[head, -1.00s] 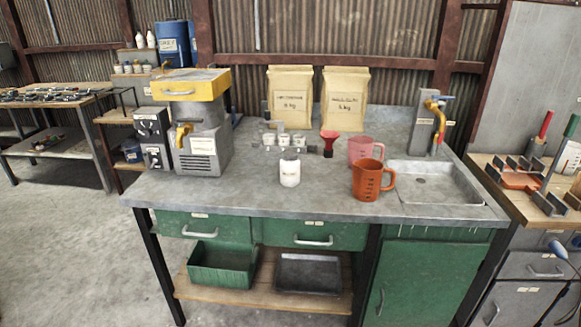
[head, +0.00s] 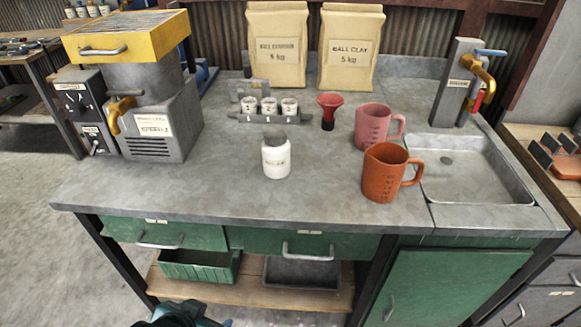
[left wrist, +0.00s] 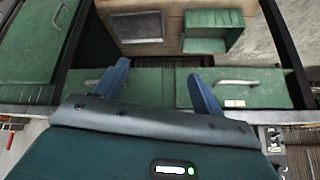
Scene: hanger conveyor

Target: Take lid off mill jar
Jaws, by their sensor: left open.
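The mill jar (head: 276,160) is a small white jar with a label and a grey lid (head: 274,137) on top. It stands upright on the grey worktop, near the middle of the head view. My left gripper shows only in part at the bottom edge of the head view, below and in front of the worktop, apart from the jar. In the left wrist view my left gripper (left wrist: 158,88) has two blue fingers spread apart with nothing between them. The jar does not show in that view. My right gripper is in neither view.
An orange jug (head: 383,178) and a pink jug (head: 372,128) stand right of the jar, beside a sink (head: 480,190). A small rack (head: 268,119) of cups and a red funnel (head: 330,108) are behind it. A yellow-topped machine (head: 150,110) stands left. The worktop front is clear.

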